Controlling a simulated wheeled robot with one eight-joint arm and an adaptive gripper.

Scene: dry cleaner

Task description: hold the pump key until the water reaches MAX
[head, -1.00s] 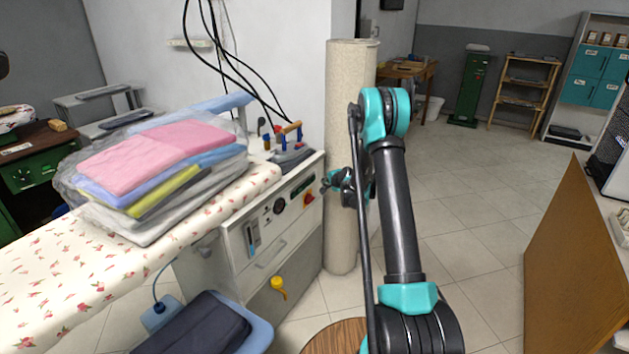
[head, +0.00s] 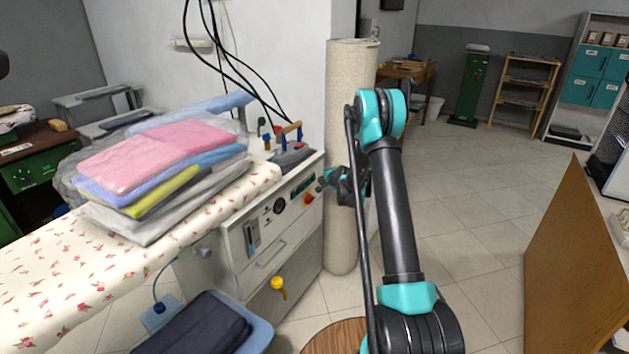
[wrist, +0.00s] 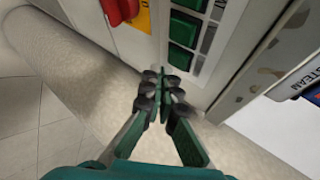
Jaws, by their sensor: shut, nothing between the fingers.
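The machine's front panel (head: 262,219) carries a small upright gauge window (head: 251,236); its water level and any MAX mark are too small to read. A column of green keys (wrist: 188,28) shows in the wrist view, beside a red knob (wrist: 122,10) on a yellow plate. I cannot read which key is the pump key. My gripper (wrist: 162,78) is shut and empty, its tips just below the lowest visible green key (wrist: 181,58). I cannot tell whether they touch the panel. In the head view my gripper (head: 323,184) is at the panel's right end.
A beige column (head: 343,240) stands close behind my gripper. The ironing board (head: 60,285) with bagged folded clothes (head: 150,165) is at left. A yellow handle (head: 278,284) sits low on the machine. A brown board (head: 577,270) stands at right; the floor between is clear.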

